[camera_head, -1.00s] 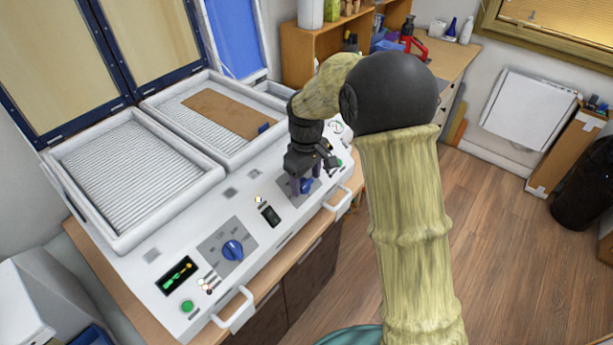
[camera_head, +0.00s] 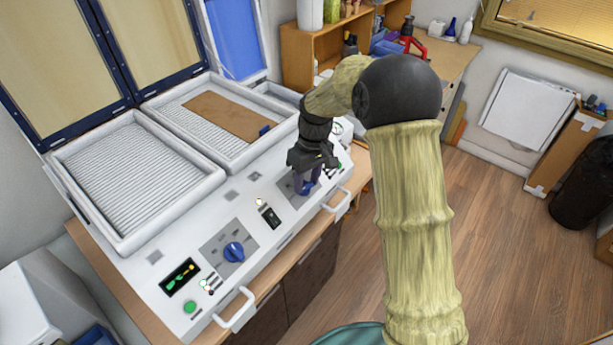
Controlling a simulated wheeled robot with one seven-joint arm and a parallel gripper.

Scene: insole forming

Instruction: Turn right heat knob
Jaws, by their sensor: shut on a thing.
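The right heat knob (camera_head: 308,189) is blue and sits on a grey plate on the white machine's sloped front panel. My gripper (camera_head: 306,182) points down over it and is shut on it; the fingers hide much of the knob. The left heat knob (camera_head: 234,252) is also blue and stands clear on its own grey plate, lower left on the panel. The exact angle of the right knob is too hidden to tell.
The white forming machine (camera_head: 190,238) has two ribbed beds; a brown sheet (camera_head: 226,116) lies on the right one. White handles (camera_head: 235,308) stick out at the front edge. A black switch (camera_head: 269,215) sits between the knobs. Wooden floor lies open at right.

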